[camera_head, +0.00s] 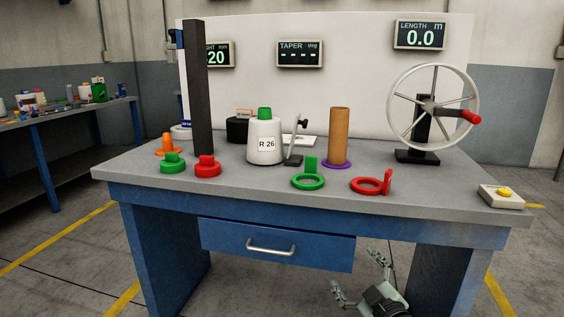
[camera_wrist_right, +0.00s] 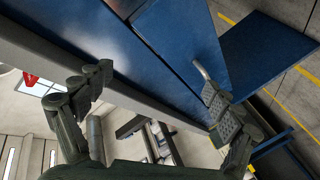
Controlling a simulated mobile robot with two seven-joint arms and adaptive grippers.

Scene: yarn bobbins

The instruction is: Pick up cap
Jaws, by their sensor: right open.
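A green cap (camera_head: 173,164) and a red cap (camera_head: 207,166) sit side by side at the front left of the grey tabletop (camera_head: 250,187). Each is a round disc with a raised grip. A white bobbin (camera_head: 265,150) marked R 26 stands behind them with a green top (camera_head: 264,114). My right gripper (camera_head: 358,272) is low in front of the table, below the tabletop edge, far from the caps. Its fingers are spread and empty, as the right wrist view (camera_wrist_right: 157,88) also shows. My left gripper is not in view.
A green ring (camera_head: 308,181) and a red ring (camera_head: 372,187) lie near the front edge. A brown tube (camera_head: 339,137), a dark post (camera_head: 197,90) and a hand wheel (camera_head: 433,105) stand behind. The drawer handle (camera_head: 270,249) sticks out left of my right gripper.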

